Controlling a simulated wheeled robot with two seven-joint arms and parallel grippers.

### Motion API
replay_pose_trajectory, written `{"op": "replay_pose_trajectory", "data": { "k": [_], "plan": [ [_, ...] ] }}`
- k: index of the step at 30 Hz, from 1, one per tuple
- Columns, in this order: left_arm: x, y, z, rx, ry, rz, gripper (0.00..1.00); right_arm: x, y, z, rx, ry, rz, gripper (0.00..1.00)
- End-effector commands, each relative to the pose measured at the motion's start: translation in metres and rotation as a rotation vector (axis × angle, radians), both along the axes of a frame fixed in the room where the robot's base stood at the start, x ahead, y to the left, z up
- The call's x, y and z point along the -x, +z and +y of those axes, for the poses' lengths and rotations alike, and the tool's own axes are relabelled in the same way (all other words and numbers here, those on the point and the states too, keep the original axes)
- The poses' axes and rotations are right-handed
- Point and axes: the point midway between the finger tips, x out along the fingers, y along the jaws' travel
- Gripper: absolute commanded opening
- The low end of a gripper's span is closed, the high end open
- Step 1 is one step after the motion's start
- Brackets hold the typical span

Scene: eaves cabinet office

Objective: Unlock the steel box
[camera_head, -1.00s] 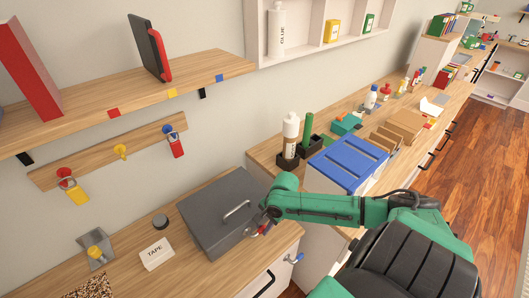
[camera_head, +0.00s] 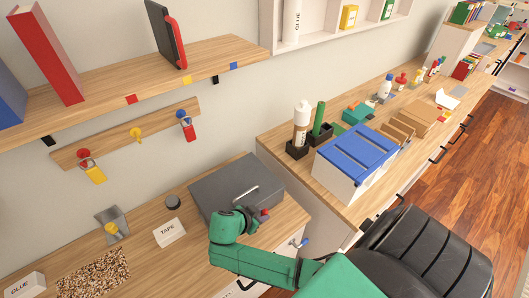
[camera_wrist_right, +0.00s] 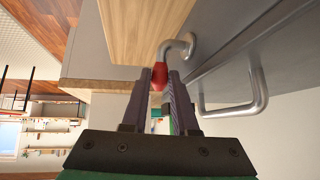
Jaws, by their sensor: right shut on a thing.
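The dark grey steel box (camera_head: 222,182) stands on the wooden counter, its lid down, with a metal bar handle (camera_head: 246,195) on its front. My right gripper (camera_head: 260,214) is at the front of the box, right of the handle. In the right wrist view, my right gripper (camera_wrist_right: 160,82) is shut on the red end (camera_wrist_right: 160,74) of a bent metal lever (camera_wrist_right: 180,46) that joins the grey box face. The bar handle (camera_wrist_right: 258,92) is beside it, apart from the fingers. My left gripper is not in view.
A wall rail (camera_head: 125,137) holds red and yellow tags on pegs. A blue-lidded box (camera_head: 357,153) is at right. A black chair (camera_head: 425,255) stands close in front.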

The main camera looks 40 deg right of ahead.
Motion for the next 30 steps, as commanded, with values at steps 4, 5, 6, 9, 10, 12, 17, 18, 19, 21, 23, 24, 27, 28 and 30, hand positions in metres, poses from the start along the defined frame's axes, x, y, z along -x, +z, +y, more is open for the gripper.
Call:
{"op": "replay_pose_trajectory", "data": {
  "k": [4, 5, 6, 9, 10, 12, 17, 18, 19, 21, 23, 24, 27, 28, 30],
  "plan": [
    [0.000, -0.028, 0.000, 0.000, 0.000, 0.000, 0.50, 0.000, -0.010, 0.009, 0.127, 0.001, 0.005, 0.00],
    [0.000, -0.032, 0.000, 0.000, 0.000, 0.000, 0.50, 0.000, -0.011, 0.010, 0.153, 0.002, 0.006, 0.00],
    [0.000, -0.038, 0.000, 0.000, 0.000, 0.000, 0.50, 0.000, -0.011, 0.012, 0.186, 0.002, 0.006, 0.00],
    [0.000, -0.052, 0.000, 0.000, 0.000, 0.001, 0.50, 0.000, -0.011, 0.016, 0.263, 0.002, 0.007, 0.00],
    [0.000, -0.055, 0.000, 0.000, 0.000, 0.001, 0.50, -0.001, -0.011, 0.016, 0.283, 0.002, 0.006, 0.00],
    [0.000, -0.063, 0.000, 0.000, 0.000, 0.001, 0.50, 0.000, -0.011, 0.018, 0.327, 0.002, 0.009, 0.00],
    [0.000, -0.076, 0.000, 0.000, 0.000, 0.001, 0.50, -0.001, -0.010, 0.022, 0.403, 0.002, 0.009, 0.00],
    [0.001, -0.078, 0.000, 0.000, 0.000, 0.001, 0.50, -0.001, -0.010, 0.022, 0.415, 0.002, 0.010, 0.00],
    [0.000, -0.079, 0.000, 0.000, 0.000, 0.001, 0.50, -0.001, -0.010, 0.023, 0.424, 0.003, 0.009, 0.00],
    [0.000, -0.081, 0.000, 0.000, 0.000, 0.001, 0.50, -0.001, -0.009, 0.023, 0.441, 0.003, 0.011, 0.00],
    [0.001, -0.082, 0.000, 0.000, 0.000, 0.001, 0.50, -0.001, -0.008, 0.024, 0.450, 0.003, 0.012, 0.00],
    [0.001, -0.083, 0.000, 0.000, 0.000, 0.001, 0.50, 0.000, -0.008, 0.024, 0.454, 0.003, 0.011, 0.00],
    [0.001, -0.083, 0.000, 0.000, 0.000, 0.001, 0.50, 0.000, -0.007, 0.024, 0.461, 0.002, 0.012, 0.00],
    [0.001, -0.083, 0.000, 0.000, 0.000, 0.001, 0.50, 0.000, -0.007, 0.024, 0.462, 0.002, 0.011, 0.00],
    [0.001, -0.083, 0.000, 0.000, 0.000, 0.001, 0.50, 0.000, -0.007, 0.024, 0.462, 0.002, 0.011, 0.00]
  ]
}}
